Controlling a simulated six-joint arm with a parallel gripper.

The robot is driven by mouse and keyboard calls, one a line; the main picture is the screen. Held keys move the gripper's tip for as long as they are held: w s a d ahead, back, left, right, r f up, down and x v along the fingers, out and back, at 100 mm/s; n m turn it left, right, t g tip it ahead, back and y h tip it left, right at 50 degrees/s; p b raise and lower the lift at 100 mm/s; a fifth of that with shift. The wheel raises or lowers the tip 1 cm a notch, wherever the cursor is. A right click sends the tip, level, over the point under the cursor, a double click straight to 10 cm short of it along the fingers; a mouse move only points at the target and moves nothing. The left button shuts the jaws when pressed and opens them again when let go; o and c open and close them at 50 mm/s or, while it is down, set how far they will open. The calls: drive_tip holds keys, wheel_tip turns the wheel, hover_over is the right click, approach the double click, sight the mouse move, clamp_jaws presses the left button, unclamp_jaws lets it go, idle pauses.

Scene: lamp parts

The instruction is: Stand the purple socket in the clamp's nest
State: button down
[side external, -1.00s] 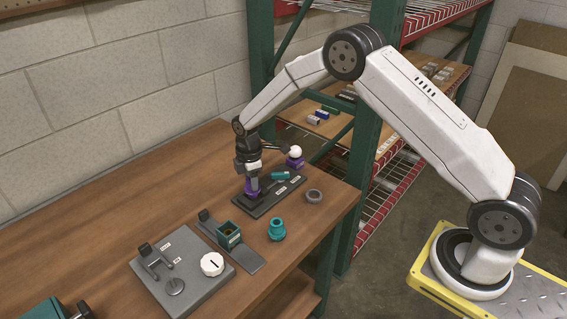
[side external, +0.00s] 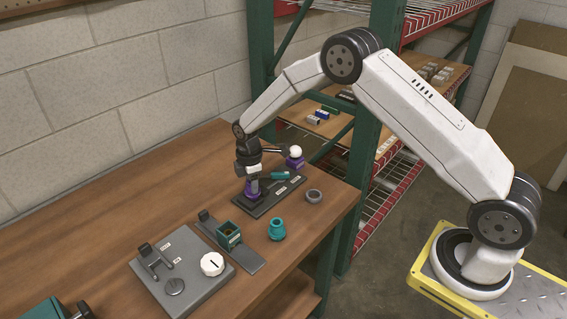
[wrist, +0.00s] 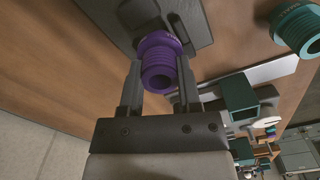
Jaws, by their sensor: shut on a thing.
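The purple socket (side external: 254,188) is at the left end of the dark clamp plate (side external: 284,196), which has a teal lever (side external: 281,175). My gripper (side external: 252,181) is shut on the socket from above. In the wrist view the ribbed, hollow purple socket (wrist: 158,65) sits between the two fingers (wrist: 159,82), with part of the dark clamp (wrist: 192,18) beyond it. The socket's lower end and the nest are hidden, so I cannot tell whether it is seated or just above the nest.
A teal socket (side external: 277,229) and a grey ring (side external: 314,196) stand on the bench near the plate. A green box (side external: 228,234) on a grey strip and a grey panel with a white dial (side external: 212,264) lie nearer. A white ball on a purple base (side external: 295,158) stands behind.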

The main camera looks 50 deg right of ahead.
drive_tip(key=shift+f, duration=0.5)
idle(1.2)
drive_tip(key=shift+c, duration=1.1)
unclamp_jaws()
drive_tip(key=shift+r, duration=0.1)
drive_tip(key=shift+r, duration=3.8)
drive_tip(key=shift+s+r, duration=0.1)
drive_tip(key=s+r+m+t, duration=0.1)
drive_tip(key=s+r+m, duration=0.2)
drive_tip(key=s, duration=0.9)
drive_tip(key=s+r+m+t, duration=0.1)
drive_tip(key=s+r+m, duration=0.2)
drive_tip(key=s+m, duration=0.7)
drive_tip(key=s, duration=0.3)
drive_tip(key=shift+d+m+t, duration=0.3)
drive_tip(key=shift+d, duration=0.05)
